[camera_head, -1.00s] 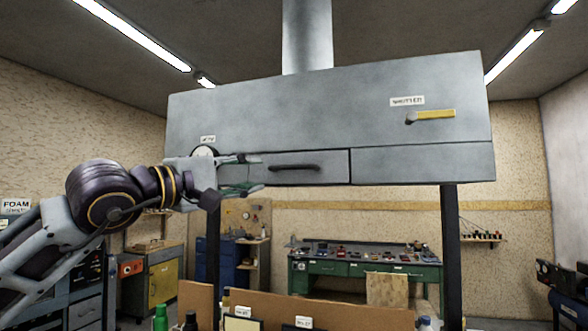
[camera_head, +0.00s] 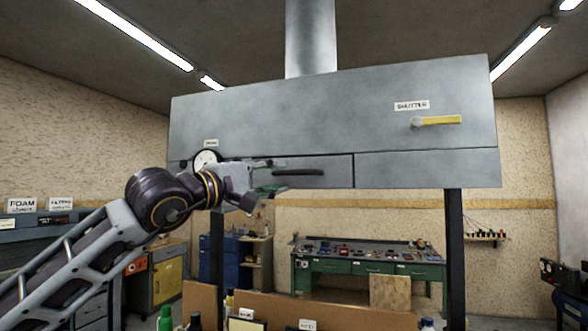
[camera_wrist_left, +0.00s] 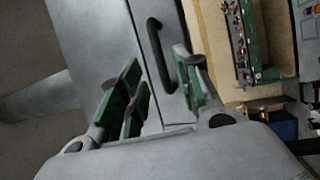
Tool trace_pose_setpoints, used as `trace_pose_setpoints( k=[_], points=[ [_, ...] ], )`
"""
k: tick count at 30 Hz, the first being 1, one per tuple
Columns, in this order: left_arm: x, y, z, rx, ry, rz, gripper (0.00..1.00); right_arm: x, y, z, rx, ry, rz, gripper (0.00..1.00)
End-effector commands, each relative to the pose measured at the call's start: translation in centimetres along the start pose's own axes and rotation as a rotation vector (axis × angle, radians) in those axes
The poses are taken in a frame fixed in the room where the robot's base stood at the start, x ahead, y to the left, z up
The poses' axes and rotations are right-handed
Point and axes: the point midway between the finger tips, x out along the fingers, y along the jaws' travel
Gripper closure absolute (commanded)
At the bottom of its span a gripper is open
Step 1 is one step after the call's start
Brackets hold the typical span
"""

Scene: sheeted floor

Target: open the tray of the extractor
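The extractor (camera_head: 330,115) is a big grey metal hood. Its tray (camera_head: 338,176) is a drawer front low on the left half, looking flush with the hood, with a dark bar handle (camera_head: 298,172). My left gripper (camera_head: 272,177) is at the left end of the handle. In the left wrist view the green-padded fingers (camera_wrist_left: 156,78) are spread, with the handle (camera_wrist_left: 160,52) lying ahead between their tips; I cannot tell whether they touch it. The gripper hides the tray's left end in the head view. My right gripper is not in view.
A yellow shutter lever (camera_head: 438,120) is on the hood's right and a round gauge (camera_head: 206,161) on its left. Dark posts (camera_head: 454,245) stand below the hood. A brown board (camera_head: 360,313) with bottles beside it is at the bottom. A green workbench (camera_head: 340,268) stands behind.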

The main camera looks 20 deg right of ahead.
Motion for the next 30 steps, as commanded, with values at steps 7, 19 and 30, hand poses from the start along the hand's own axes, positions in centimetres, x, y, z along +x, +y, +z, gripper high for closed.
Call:
trace_pose_setpoints(
  k=[7, 19, 30],
  points=[
    [2.9, 0.2, 0.0, -0.002, -0.001, 0.000, 0.66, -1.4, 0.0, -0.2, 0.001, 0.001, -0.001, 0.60],
    [6.8, 0.2, 0.1, -0.001, -0.001, 0.000, 0.66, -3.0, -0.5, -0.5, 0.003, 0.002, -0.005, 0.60],
    [7.7, 0.0, 0.1, 0.000, 0.000, 0.000, 0.66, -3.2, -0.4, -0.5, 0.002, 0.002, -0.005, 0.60]
  ],
)
